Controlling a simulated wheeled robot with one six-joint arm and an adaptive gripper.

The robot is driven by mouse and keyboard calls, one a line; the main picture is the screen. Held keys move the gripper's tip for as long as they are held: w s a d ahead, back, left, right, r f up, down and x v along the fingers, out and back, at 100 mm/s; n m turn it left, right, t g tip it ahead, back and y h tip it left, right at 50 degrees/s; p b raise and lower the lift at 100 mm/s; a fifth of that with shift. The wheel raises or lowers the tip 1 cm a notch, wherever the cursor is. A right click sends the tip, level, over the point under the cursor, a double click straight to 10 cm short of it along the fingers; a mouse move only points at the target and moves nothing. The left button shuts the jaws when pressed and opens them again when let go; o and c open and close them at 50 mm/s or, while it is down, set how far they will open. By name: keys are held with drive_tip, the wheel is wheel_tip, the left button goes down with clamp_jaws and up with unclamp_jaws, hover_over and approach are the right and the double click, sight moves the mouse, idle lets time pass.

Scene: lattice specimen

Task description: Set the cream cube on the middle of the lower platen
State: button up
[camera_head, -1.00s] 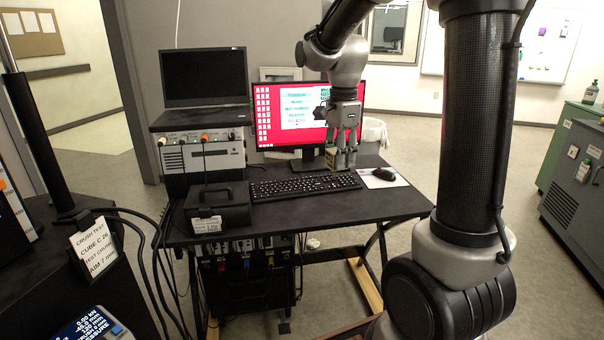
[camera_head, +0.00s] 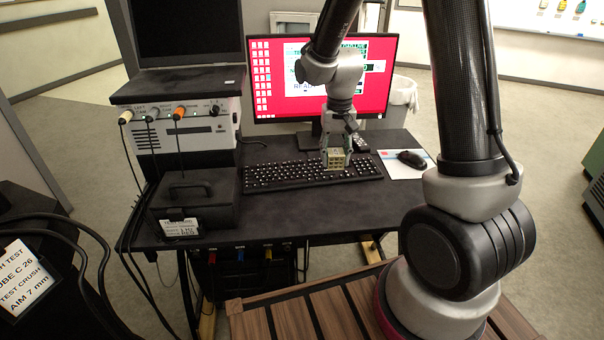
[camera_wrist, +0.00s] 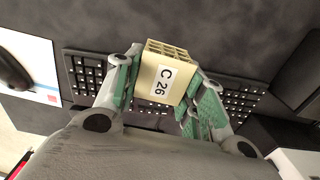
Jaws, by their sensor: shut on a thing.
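The cream cube (camera_head: 337,158) is a lattice block. In the wrist view the cube (camera_wrist: 163,76) shows a white label reading C 26 and an open grid on one side. My gripper (camera_wrist: 160,88) is shut on it, with green finger pads on both sides. In the head view my gripper (camera_head: 337,148) is over the desk by the keyboard, pointing down. I cannot tell whether the cube touches the desk or keyboard. The lower platen is not visible in either view.
The black desk (camera_head: 320,212) carries a keyboard (camera_head: 300,174), a mouse (camera_head: 412,159) on a pad, a black case (camera_head: 194,204) and a control box (camera_head: 190,130) under a laptop. A red-screened monitor (camera_head: 275,80) stands behind. A crush-test sign (camera_head: 22,276) and cables are at left. The desk front is clear.

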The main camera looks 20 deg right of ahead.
sight(331, 192)
wheel_tip(331, 192, down, 10)
drive_tip(key=shift+a+f, duration=0.1)
drive_tip(key=shift+f, duration=0.05)
idle(0.3)
drive_tip(key=o, duration=0.9)
drive_tip(key=shift+f, duration=0.1)
